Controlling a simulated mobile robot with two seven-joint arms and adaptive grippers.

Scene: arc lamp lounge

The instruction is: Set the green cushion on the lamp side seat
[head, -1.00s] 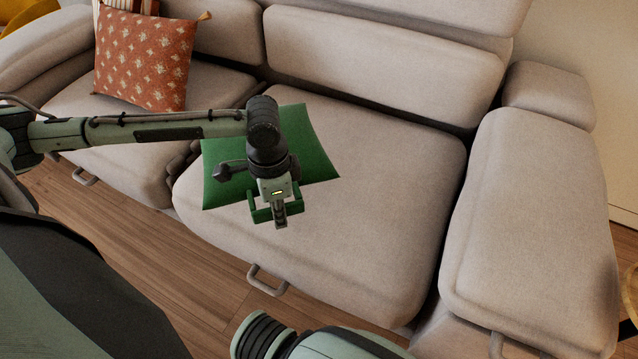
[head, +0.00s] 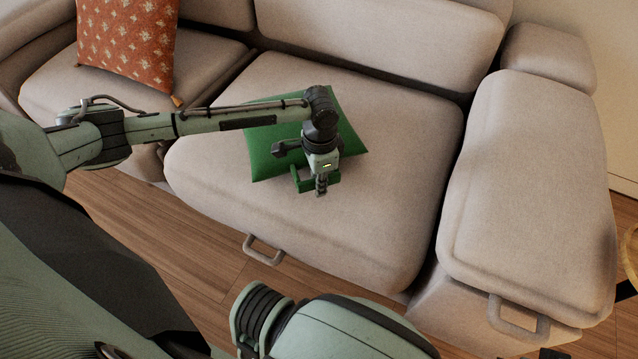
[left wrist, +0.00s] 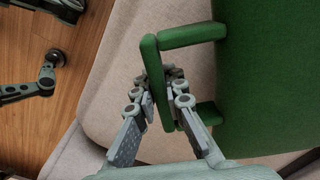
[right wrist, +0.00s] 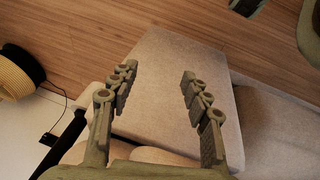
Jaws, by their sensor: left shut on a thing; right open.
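The green cushion (head: 270,147) is over the middle of the right-hand sofa seat (head: 380,200) in the head view. It is partly hidden by my left arm. My left gripper (head: 321,188) is shut on the cushion's green handle loop. The left wrist view shows the fingers (left wrist: 165,92) closed around one bar of the handle (left wrist: 152,75), with the cushion (left wrist: 270,75) to the right. I cannot tell whether the cushion touches the seat. My right gripper (right wrist: 157,90) is open and empty in the right wrist view, with a beige upholstered surface beyond it.
A patterned orange cushion (head: 125,42) leans on the left-hand seat (head: 200,80). A wide armrest (head: 535,180) bounds the seat on the right, and backrests rise behind. A metal handle (head: 262,250) sticks out at the seat's front. The seat right of the green cushion is clear.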

